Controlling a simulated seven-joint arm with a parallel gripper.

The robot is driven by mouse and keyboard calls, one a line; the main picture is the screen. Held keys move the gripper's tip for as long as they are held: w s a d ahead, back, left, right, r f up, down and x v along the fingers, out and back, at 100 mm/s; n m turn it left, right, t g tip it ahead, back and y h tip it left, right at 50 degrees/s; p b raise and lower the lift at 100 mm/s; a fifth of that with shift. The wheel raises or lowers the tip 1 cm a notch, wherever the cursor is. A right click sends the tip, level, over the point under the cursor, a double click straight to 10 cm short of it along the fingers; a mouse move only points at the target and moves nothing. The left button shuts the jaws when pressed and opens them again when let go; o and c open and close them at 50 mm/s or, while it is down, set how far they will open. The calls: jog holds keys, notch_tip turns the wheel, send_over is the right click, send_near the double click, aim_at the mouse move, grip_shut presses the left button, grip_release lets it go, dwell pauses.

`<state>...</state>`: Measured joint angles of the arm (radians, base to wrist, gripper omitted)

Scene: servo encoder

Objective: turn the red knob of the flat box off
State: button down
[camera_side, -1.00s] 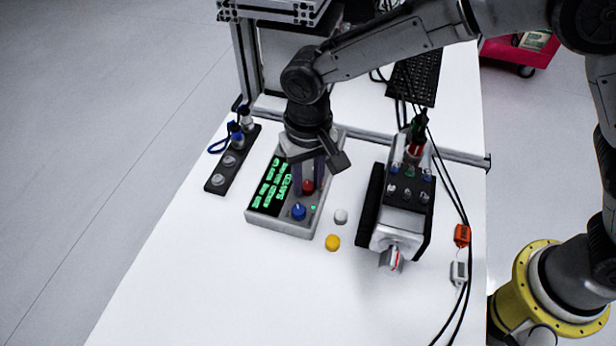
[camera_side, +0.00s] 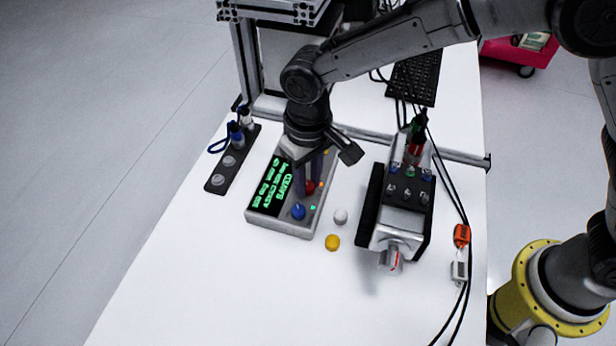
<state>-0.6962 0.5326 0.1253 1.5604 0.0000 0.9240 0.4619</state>
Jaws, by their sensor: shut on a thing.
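The flat box (camera_side: 282,228) lies on the white table, a grey case with a dark screen (camera_side: 272,187) showing green text. The red knob (camera_side: 309,187) is on its top, to the right of the screen, with a blue knob (camera_side: 298,212) nearer the front edge. My gripper (camera_side: 308,180) points down over the box from behind and is shut on the red knob. Its fingers partly hide the knob. Small orange and green lights show beside the knobs.
A servo device (camera_side: 404,218) with a black side stands to the right. A black strip with sockets (camera_side: 222,175) lies to the left. A white cap (camera_side: 341,216) and a yellow cap (camera_side: 333,242) lie loose on the table. Cables run down the right edge. The front of the table is clear.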

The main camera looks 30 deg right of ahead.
aim_at(308, 186)
jog(key=n, duration=0.4)
jog(key=shift+n, duration=2.2)
jog(key=c, duration=0.6)
grip_release()
notch_tip(308, 186, up, 14)
jog(key=shift+f, duration=0.1)
